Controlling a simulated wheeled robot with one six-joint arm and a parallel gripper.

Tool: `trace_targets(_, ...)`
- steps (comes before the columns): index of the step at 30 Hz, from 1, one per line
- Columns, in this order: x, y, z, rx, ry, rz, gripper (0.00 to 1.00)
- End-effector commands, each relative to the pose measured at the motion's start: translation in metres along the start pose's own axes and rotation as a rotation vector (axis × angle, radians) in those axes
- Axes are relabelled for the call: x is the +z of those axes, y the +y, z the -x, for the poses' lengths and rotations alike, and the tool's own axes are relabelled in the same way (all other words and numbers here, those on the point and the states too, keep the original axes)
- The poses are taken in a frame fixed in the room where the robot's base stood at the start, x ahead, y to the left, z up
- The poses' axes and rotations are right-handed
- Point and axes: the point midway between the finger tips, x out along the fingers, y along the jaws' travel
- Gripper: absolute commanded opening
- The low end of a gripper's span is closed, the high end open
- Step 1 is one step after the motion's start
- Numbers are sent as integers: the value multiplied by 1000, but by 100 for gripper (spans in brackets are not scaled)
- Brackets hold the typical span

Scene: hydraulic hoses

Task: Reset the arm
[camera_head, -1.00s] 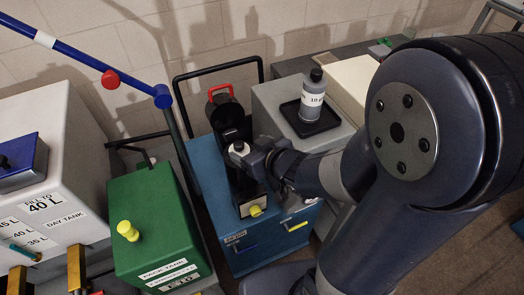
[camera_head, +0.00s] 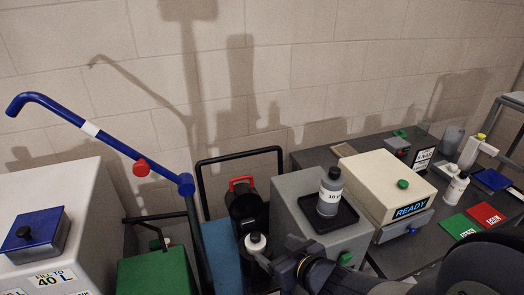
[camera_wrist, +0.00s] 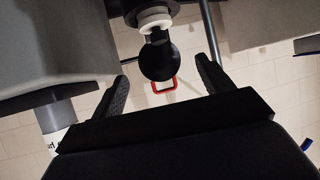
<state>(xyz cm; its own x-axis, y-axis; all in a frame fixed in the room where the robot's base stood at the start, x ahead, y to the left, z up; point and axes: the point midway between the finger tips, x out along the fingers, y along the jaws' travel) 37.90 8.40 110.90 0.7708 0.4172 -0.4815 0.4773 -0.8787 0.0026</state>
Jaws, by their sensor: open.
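My gripper (camera_wrist: 161,68) is open in the wrist view, its two dark fingers apart. A black rounded part with a white ring (camera_wrist: 155,22) shows between and beyond the fingertips; I cannot tell whether they touch it. In the head view my gripper (camera_head: 272,264) is low in the picture, beside the white-collared black top (camera_head: 255,242) of the dark unit with a red handle (camera_head: 242,184). The red handle also shows in the wrist view (camera_wrist: 165,86). My arm fills the lower right of the head view.
A grey bottle (camera_head: 330,192) stands on a black tray on a grey cabinet right of my gripper. A cream box (camera_head: 388,185) marked READY, red and green cards and small bottles are on the dark bench. A blue pipe (camera_head: 95,128) rises at left above a green tank (camera_head: 155,273).

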Motion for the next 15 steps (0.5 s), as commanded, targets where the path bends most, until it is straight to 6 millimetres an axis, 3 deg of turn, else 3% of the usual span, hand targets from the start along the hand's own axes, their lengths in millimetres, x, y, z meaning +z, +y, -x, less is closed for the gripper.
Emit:
trace_targets(5, 1, 0, -8, -2, 1, 0, 75)
trace_targets(15, 2, -1, -57, -4, -2, 1, 75)
